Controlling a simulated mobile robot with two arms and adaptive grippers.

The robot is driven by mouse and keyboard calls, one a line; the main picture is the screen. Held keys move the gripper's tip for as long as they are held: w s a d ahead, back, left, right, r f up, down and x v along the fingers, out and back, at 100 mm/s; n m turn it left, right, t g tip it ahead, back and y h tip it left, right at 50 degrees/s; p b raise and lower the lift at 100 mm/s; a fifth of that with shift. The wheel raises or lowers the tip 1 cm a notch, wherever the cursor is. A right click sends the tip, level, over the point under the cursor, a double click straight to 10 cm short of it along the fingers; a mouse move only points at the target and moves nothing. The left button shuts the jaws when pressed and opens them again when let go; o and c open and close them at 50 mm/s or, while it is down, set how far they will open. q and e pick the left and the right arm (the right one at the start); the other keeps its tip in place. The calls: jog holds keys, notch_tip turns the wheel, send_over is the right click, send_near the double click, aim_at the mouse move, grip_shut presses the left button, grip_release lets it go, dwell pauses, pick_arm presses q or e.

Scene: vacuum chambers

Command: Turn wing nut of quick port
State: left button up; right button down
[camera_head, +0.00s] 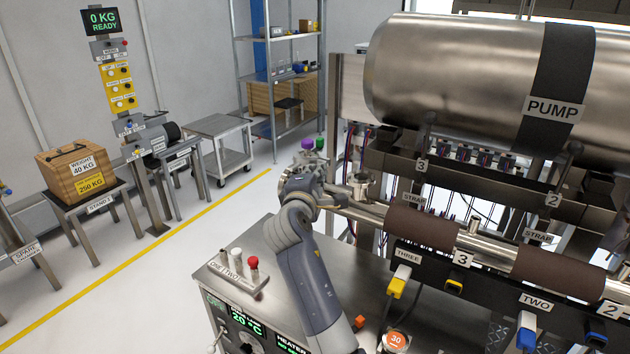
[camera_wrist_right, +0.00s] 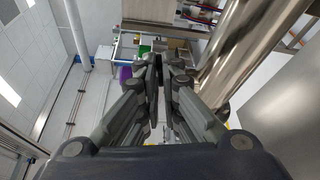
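My right arm rises through the middle of the head view. Its gripper (camera_head: 312,170) is at the left end of the long steel pipe (camera_head: 372,212), partly hidden by its own wrist. In the right wrist view the two fingers (camera_wrist_right: 164,85) are close together with a narrow dark gap. I cannot tell whether anything is between them. A steel port fitting (camera_head: 361,184) stands just right of the gripper. I cannot make out the wing nut itself; the gripper may cover it. My left gripper is not in view.
A purple knob (camera_head: 308,144) and a green one (camera_head: 320,142) show beyond the gripper; purple (camera_wrist_right: 125,76) also shows left of the fingers. The large pump cylinder (camera_head: 460,75) hangs at upper right. A control bench (camera_head: 285,305) stands below.

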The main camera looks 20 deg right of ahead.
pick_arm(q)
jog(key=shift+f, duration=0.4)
pick_arm(e)
jog(key=shift+d+r+t, duration=0.1)
jog(key=shift+r+t, duration=0.15)
jog(key=shift+t, duration=0.05)
jog(key=shift+r+m, duration=0.1)
jog(key=shift+m, duration=0.2)
